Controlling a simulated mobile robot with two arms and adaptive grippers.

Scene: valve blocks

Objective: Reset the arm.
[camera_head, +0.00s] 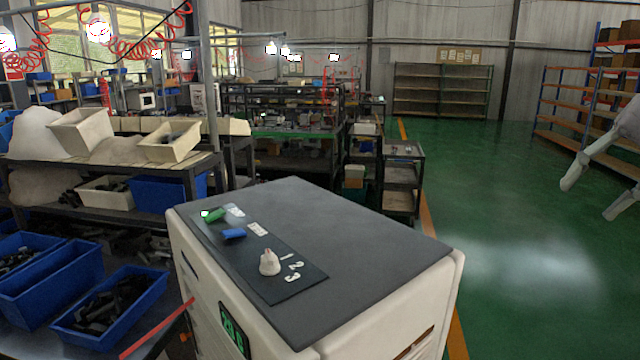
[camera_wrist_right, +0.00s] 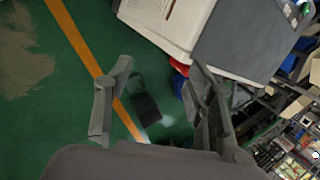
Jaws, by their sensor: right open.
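My right gripper (camera_head: 590,200) is at the right edge of the head view, over the green floor and well to the right of the cabinet. Its two fingers are apart with nothing between them. In the right wrist view its fingers (camera_wrist_right: 158,85) are also spread and empty. The pale one stands beside the white numbers 1, 2 and 3. My left gripper is not in view.
Blue bins (camera_head: 110,306) with dark parts stand at the left, below a shelf with cream bins (camera_head: 170,141). A dark cart (camera_head: 402,178) stands behind the cabinet. Orange-and-blue racks (camera_head: 575,110) stand at the far right. The green floor (camera_head: 520,265) right of the cabinet is clear.

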